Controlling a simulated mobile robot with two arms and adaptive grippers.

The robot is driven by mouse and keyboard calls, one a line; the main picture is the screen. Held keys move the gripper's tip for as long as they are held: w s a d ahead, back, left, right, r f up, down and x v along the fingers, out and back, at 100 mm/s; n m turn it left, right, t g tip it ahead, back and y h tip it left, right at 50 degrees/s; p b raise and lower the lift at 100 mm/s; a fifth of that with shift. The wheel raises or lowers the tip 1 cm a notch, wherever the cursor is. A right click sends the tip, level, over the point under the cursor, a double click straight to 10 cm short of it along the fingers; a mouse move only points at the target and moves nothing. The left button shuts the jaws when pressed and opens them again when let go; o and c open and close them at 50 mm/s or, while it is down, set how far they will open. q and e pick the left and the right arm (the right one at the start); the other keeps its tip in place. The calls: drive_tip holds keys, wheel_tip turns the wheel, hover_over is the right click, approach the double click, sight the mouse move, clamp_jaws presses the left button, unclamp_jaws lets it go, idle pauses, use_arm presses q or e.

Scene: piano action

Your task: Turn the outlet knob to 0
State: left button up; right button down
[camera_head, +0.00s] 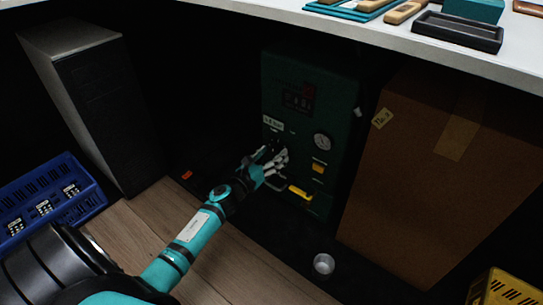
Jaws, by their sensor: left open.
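A dark green machine (300,75) stands in the shadow under the white bench top. My left gripper (275,155) is open close in front of the machine's lower left front, below the white label. I cannot make out the outlet knob or its setting; the gripper and the dark hide that part of the front. I cannot tell whether the fingers touch anything. My right gripper is out of view.
A large brown cardboard box (440,170) stands right of the machine. A tall dark cabinet (100,110) and a blue crate (50,205) are at the left. A small metal cup (323,263) is on the floor. The bench top (400,38) overhangs the machine.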

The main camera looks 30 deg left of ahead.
use_arm(q)
drive_tip(key=c, duration=1.2)
drive_tip(key=shift+n, duration=0.3)
